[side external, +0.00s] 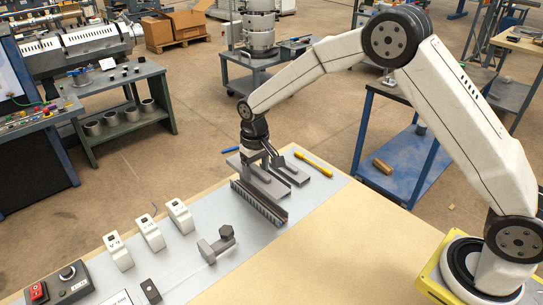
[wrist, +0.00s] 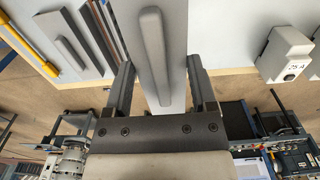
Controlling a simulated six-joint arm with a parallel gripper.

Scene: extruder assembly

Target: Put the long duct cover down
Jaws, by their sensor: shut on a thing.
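The long duct cover is a flat grey strip (wrist: 171,95) with a raised rounded bar along its top, seen between my fingers in the wrist view. My gripper (wrist: 160,78) is shut on it, one finger on each side. In the side view my gripper (side external: 262,163) is low over the grey work mat, and the grey cover (side external: 270,187) shows under it. The slotted dark duct (side external: 258,204) lies close on the near side of the cover. Whether the cover touches the mat or the duct cannot be told.
A shorter grey cover (side external: 290,171) and a yellow-handled tool (side external: 314,163) lie to the right of my gripper. Several white modules (side external: 150,233) stand to the left. A grey clamp-like part (side external: 217,243) lies in front. The tan table (side external: 350,240) is clear at right.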

